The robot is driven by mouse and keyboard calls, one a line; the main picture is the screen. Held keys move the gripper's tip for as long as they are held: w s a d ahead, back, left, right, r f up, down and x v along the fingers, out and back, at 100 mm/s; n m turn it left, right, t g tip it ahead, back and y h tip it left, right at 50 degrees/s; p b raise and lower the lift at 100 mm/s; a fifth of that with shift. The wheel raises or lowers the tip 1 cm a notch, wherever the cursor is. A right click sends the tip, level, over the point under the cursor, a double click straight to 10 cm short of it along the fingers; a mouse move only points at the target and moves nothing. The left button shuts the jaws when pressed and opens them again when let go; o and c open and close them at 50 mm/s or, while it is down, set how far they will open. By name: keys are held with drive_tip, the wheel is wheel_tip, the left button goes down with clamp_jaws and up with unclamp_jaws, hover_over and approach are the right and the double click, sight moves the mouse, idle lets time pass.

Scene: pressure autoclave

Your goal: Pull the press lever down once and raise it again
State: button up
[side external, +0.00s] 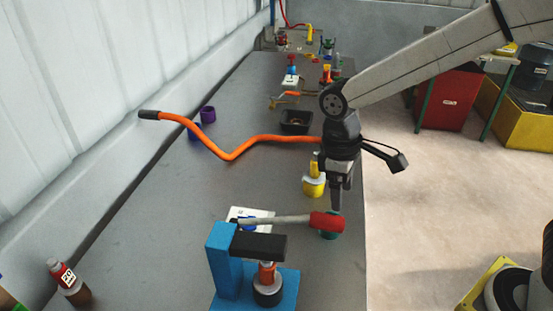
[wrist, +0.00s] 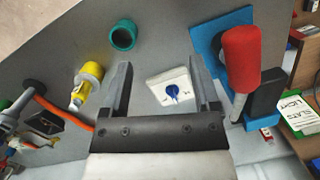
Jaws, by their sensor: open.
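The blue press (side external: 225,262) stands at the near end of the bench and has a black top arm (side external: 258,246). Its lever has a grey rod (side external: 275,220) and a red handle (side external: 327,222), and it lies roughly level, pointing right. In the wrist view the red handle (wrist: 241,55) stands to the right of the right finger, outside the jaws. My gripper (side external: 337,200) points down just above and behind the handle in the side view. Its jaws (wrist: 159,64) are open with nothing held between them. Whether a finger touches the handle I cannot tell.
A teal ring-shaped piece (wrist: 123,35) and a yellow fitting (side external: 314,180) are close by. A white plate with a blue knob (wrist: 172,88) lies beside the press. An orange bent bar (side external: 232,155) crosses the bench behind. A red-capped bottle (side external: 68,280) stands left.

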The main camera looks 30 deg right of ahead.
drive_tip(key=s+d+f+m+y, duration=0.2)
drive_tip(key=s+d+f+m, duration=0.1)
drive_tip(key=s+d+f, duration=0.4)
drive_tip(key=shift+s+d+f+m+g+y, duration=0.3)
drive_tip(key=shift+d, duration=0.5)
drive_tip(key=shift+r, duration=0.15)
wheel_tip(320, 180, up, 19)
drive_tip(key=w+a+n+t+h, duration=0.1)
drive_tip(key=w+a+n, duration=0.25)
drive_tip(key=a, duration=0.45)
drive_tip(key=w+a+n, duration=0.2)
drive_tip(key=a+n, duration=0.2)
drive_tip(key=a, duration=0.3)
wheel_tip(320, 180, down, 4)
drive_tip(key=shift+r, duration=0.15)
drive_tip(key=shift+f, duration=0.4)
drive_tip(key=shift+f, duration=0.2)
